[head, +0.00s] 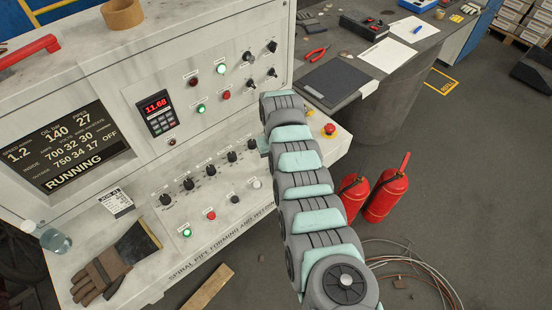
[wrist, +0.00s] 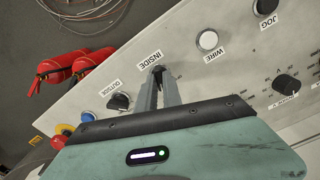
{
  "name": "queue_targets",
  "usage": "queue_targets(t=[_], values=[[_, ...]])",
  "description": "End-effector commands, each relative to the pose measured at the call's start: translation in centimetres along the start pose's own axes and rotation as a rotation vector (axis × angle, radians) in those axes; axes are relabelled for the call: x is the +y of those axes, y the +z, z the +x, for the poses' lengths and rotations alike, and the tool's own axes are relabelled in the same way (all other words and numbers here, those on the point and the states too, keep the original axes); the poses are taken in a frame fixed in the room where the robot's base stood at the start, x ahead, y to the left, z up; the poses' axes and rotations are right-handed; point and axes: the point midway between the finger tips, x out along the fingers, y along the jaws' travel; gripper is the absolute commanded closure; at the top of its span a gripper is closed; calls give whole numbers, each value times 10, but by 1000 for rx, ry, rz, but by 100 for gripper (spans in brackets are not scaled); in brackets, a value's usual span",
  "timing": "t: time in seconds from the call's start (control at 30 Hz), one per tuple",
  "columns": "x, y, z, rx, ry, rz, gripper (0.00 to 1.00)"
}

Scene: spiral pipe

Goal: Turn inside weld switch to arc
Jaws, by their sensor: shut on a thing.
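The inside weld switch, a small dark knob (wrist: 157,70) under the INSIDE label (wrist: 150,59), shows in the wrist view between my fingertips. My gripper (wrist: 160,77) is shut on it, and the fingers hide most of the knob, so its exact setting cannot be read. In the head view my arm covers that part of the control panel (head: 210,225). The display (head: 68,148) at the left reads RUNNING, with an OFF at the right of its rows.
A blue button (wrist: 87,117) and a red emergency stop (wrist: 62,130) lie further along. Fire extinguishers (head: 386,190) stand on the floor.

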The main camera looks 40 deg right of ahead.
Motion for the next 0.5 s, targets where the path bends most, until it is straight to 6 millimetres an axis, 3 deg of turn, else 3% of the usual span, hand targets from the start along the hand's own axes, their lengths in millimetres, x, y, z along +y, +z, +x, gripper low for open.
queue_targets(t=[0.5], values=[[0, 0, 0, 1, 0, 355, 100]])
